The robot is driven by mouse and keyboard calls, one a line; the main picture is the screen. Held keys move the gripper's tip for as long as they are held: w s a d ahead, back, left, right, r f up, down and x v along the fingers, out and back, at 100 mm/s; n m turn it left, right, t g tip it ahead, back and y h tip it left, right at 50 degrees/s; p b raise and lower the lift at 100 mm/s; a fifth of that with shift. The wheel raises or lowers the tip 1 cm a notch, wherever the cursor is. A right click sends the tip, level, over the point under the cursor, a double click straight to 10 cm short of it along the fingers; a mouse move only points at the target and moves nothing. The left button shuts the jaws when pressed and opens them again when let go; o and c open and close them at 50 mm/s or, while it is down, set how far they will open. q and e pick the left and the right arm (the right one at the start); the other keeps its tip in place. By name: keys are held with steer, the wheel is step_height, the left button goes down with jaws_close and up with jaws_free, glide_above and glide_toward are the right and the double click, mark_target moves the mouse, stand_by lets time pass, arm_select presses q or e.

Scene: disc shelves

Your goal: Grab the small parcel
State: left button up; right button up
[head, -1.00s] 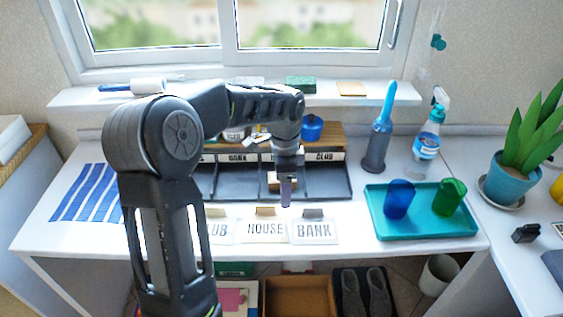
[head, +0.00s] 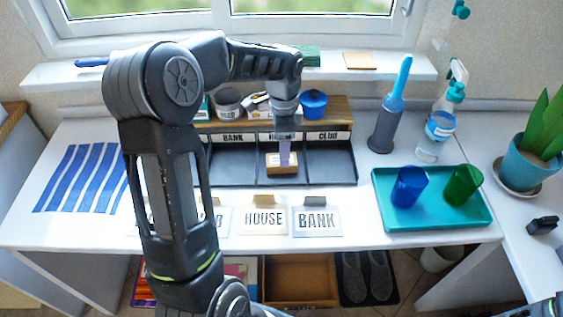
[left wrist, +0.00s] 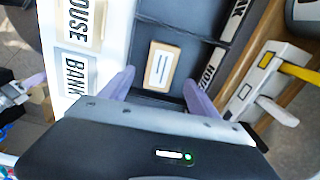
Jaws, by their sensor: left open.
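The small parcel (head: 282,168) is a tan box with a white label, lying in the middle compartment of the dark sorting tray (head: 330,172). In the left wrist view the parcel (left wrist: 161,66) lies between and beyond my open fingers, label facing me. My left gripper (head: 284,152) hangs above the parcel, fingers down and empty; the gap to it is hard to judge. What looks like my right gripper (left wrist: 25,88) shows at the left edge of the left wrist view, its jaws unclear.
HOUSE (head: 263,219) and BANK (head: 317,220) plates stand in front of the tray. A teal tray (head: 445,220) with blue and green cups is at right. A wooden shelf (head: 340,118) with pots is behind. Blue stripes (head: 82,180) lie at left.

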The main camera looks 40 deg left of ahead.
arm_select(q)
steer(key=shift+f, duration=0.25)
steer(key=shift+w+d+f, duration=0.1)
steer(key=shift+f, duration=2.55)
steer(key=c, duration=1.5)
